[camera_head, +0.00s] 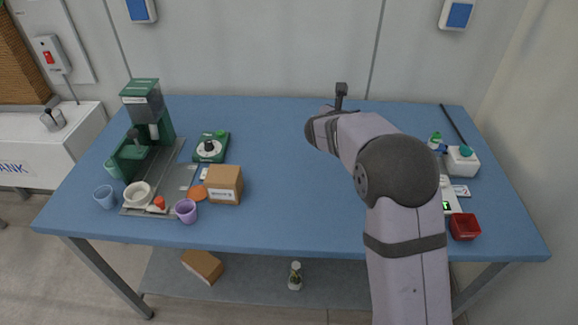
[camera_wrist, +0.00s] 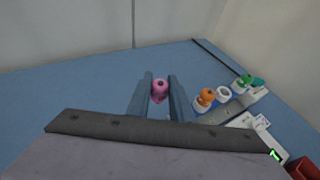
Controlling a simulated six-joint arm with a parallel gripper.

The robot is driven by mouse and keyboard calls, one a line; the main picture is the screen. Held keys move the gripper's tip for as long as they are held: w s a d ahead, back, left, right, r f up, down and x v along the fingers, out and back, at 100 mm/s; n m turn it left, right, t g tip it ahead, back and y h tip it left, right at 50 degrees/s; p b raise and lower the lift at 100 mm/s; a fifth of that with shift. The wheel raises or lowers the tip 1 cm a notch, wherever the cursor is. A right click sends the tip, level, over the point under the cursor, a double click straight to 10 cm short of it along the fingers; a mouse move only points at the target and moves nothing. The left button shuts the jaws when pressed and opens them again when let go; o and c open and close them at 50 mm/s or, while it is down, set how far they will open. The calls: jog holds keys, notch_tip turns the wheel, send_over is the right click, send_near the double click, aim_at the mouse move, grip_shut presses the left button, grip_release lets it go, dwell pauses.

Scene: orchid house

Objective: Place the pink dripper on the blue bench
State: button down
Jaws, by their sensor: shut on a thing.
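The pink dripper (camera_wrist: 160,88) shows in the wrist view between the two fingers of my gripper (camera_wrist: 161,80), which is shut on it. Its base is partly hidden, so I cannot tell whether it touches the surface. The blue bench (camera_head: 285,160) fills the middle of the head view, and its top (camera_wrist: 85,88) lies behind the dripper in the wrist view. In the head view my arm hides the fingers and the dripper.
At the bench's left stand a green machine (camera_head: 146,112), a cardboard box (camera_head: 225,185) and cups. At the right, a white container (camera_head: 462,160) and a red box (camera_head: 464,227) stand near the edge. An orange-topped item (camera_wrist: 206,97) is right of my gripper. The middle is clear.

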jog(key=n+y+b, duration=0.1)
jog(key=b, duration=0.5)
send_over(320, 159)
notch_tip(320, 159, down, 3)
jog(key=shift+s+r+n+t+y+p, duration=0.15)
jog(key=shift+r+n+t+y+p, duration=0.2)
jog(key=shift+t+y+p, duration=0.2)
jog(key=shift+f+b, duration=0.7)
jog(key=shift+f, duration=4.3)
jog(key=shift+f, duration=0.2)
jog(key=c, duration=1.6)
grip_release()
jog(key=shift+r, duration=0.2)
jog(key=b+v, duration=0.1)
jog(key=v, duration=1.1)
jog(key=shift+a, duration=0.15)
